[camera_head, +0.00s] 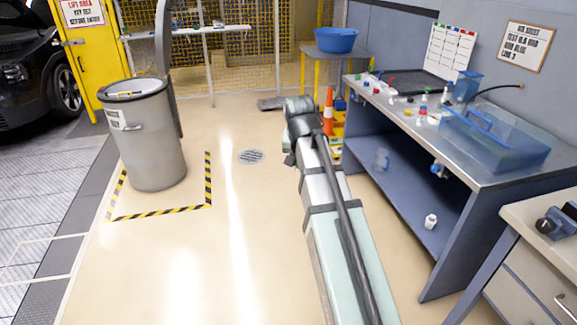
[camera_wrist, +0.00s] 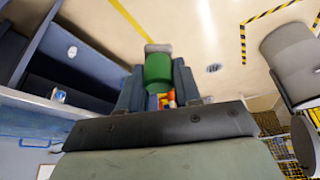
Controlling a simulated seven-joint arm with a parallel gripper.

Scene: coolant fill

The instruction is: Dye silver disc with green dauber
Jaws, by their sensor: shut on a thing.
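My gripper (camera_wrist: 158,74) is shut on a green cylinder, which looks like the green dauber (camera_wrist: 158,68), between its two blue-grey fingers. A pale grey end of the dauber shows beyond the green part. In the head view my arm reaches over the open floor to the left of the workbench, and the dauber and fingertips cannot be made out. I cannot pick out the silver disc in either view. Small items with red, green, blue and white parts (camera_head: 393,92) stand on the workbench (camera_head: 480,163), too small to tell apart.
A blue transparent tub (camera_head: 493,137) sits on the bench's right part, and a dark tray (camera_head: 412,83) lies at the back. A blue basin (camera_head: 336,39) stands on a far table. A grey bin (camera_head: 148,138) is at left. A round floor drain (camera_head: 251,156) lies in clear floor. An orange cone (camera_head: 328,110) is beyond my arm.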

